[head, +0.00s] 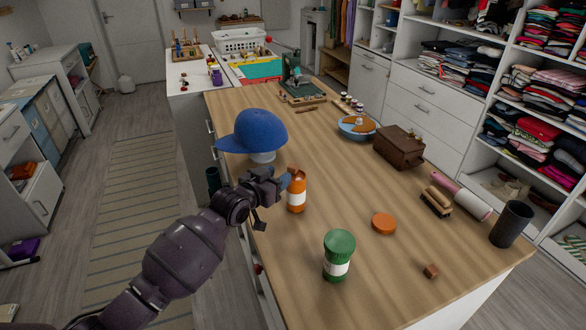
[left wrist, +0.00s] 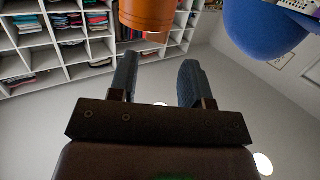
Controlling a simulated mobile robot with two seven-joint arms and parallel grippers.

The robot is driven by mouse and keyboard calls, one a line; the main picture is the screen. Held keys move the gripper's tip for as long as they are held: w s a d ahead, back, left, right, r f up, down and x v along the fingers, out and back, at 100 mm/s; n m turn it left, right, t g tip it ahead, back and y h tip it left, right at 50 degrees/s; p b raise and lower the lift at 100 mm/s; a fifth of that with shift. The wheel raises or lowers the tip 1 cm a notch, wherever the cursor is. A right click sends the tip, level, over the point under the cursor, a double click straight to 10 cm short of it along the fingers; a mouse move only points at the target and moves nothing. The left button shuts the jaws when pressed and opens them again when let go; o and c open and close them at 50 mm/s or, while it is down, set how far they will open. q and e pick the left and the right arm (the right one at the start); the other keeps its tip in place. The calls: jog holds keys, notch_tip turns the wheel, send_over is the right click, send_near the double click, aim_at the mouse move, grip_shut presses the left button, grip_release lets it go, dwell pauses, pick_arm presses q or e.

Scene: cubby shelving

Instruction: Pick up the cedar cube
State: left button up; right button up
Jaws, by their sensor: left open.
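A small brown wooden cube (head: 431,271), which looks like the cedar cube, lies on the table near its front right edge. My left gripper (head: 283,181) is far to its left, beside the top of an orange bottle (head: 297,194). A small brown block-like shape (head: 293,169) shows at the top of that bottle; I cannot tell if it is another cube. In the left wrist view my left gripper (left wrist: 160,82) is open, its fingers apart with nothing between them, and the orange bottle (left wrist: 147,15) is beyond the fingertips. My right gripper is not in view.
A green-lidded jar (head: 338,256) and an orange lid (head: 383,223) stand between my left gripper and the cube. A dark cup (head: 511,223), brush (head: 437,201) and lint roller (head: 460,196) are at the right. A blue cap (head: 252,131) is behind the gripper.

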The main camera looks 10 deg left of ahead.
aim_at(290, 168)
pick_arm(q)
jog(key=shift+x, duration=2.8)
jog(key=shift+d+r, duration=0.15)
grip_shut()
notch_tip(290, 168, up, 20)
